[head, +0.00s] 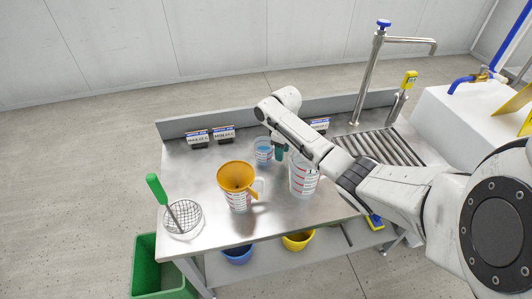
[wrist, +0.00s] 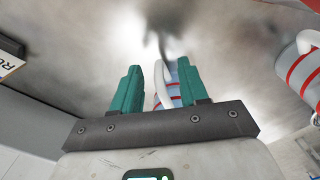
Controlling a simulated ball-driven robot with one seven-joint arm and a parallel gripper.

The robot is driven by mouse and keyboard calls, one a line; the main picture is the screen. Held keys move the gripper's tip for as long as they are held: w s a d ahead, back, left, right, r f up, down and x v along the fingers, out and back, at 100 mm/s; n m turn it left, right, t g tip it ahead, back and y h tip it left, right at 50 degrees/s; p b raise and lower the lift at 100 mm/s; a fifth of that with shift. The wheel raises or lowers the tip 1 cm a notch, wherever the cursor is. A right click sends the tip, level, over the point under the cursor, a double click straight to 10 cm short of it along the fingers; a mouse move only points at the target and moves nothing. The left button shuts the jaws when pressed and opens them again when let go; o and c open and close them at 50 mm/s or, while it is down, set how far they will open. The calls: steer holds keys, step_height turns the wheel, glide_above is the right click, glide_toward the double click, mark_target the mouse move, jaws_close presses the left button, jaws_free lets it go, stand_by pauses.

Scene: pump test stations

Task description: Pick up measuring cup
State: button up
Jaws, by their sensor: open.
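Three clear measuring cups with red markings stand on the steel table. The one with blue contents (head: 263,152) is at the back, a larger one (head: 303,182) stands partly behind my arm, and one in front (head: 238,201) carries an orange funnel (head: 236,176). My gripper (head: 279,153) has green fingers and is beside the blue cup, to its right in the head view. In the wrist view my gripper (wrist: 160,85) is open, and a striped cup with a white handle (wrist: 166,88) shows between the fingers. I cannot tell whether they touch.
A second striped cup (wrist: 306,66) is close at the right in the wrist view. Label signs (head: 198,138) stand at the table's back. A wire strainer with a green handle (head: 182,217) lies at left. A faucet (head: 369,75) rises behind the drain grid. A green bin (head: 146,270) is on the floor.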

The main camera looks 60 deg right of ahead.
steer(key=shift+c, duration=0.2)
jaws_close()
stand_by(0.4)
